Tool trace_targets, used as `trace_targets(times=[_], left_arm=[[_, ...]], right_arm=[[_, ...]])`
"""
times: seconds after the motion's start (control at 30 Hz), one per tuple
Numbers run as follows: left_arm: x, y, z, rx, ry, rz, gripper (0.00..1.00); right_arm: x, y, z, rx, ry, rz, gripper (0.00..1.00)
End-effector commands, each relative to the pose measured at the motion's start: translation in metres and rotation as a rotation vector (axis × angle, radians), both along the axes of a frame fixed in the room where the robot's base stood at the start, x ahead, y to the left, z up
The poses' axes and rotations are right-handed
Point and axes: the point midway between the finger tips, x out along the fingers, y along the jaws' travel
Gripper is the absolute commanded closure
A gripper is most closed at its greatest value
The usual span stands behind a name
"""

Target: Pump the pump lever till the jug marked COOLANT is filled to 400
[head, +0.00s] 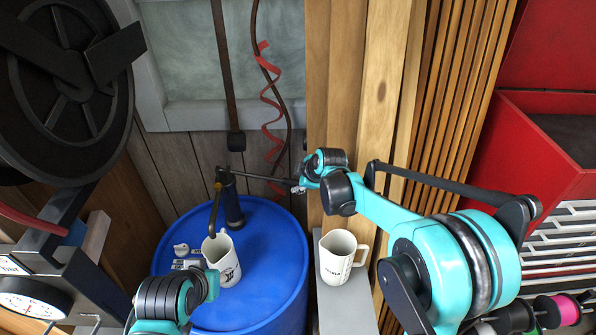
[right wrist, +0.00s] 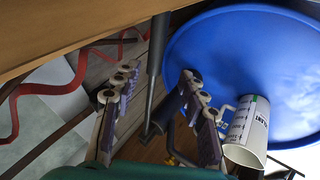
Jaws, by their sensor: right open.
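A hand pump (head: 232,205) stands on a blue drum (head: 275,235). Its dark pump lever (head: 262,177) reaches right to my right gripper (head: 297,187). In the right wrist view the open fingers (right wrist: 158,72) stand either side of a dark bar, apart from it. A white jug (head: 222,262) with dark print sits on the drum under the spout (head: 215,205). A second white jug (head: 338,258) stands on a grey ledge to the right.
A red coiled hose (head: 268,95) hangs behind the pump. A large black reel (head: 65,75) is at upper left and a dial scale (head: 32,302) at lower left. Wooden boards (head: 385,80) and a red cabinet (head: 545,130) stand to the right.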

Motion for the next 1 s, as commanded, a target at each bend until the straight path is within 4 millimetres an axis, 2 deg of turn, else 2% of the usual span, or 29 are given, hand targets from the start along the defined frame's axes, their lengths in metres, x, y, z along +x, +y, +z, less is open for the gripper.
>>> trace_targets(times=[0.1, 0.27, 0.6, 0.77, 1.0], left_arm=[[0.000, 0.000, 0.007, 0.000, 0.000, 0.000, 0.57], [0.000, 0.000, 0.005, 0.000, 0.000, 0.000, 0.57], [0.000, 0.000, 0.001, 0.000, 0.000, 0.000, 0.57], [0.000, 0.000, 0.000, 0.000, 0.000, 0.000, 0.57], [0.000, 0.000, 0.000, 0.000, 0.000, 0.000, 0.57]], right_arm=[[0.012, 0.009, -0.005, -0.023, -0.015, 0.054, 0.57], [0.022, 0.015, -0.018, -0.030, -0.020, 0.069, 0.57], [0.051, 0.030, -0.059, -0.030, -0.020, 0.067, 0.57], [0.057, 0.033, -0.068, -0.029, -0.020, 0.066, 0.57], [0.057, 0.034, -0.068, -0.029, -0.020, 0.066, 0.57]])
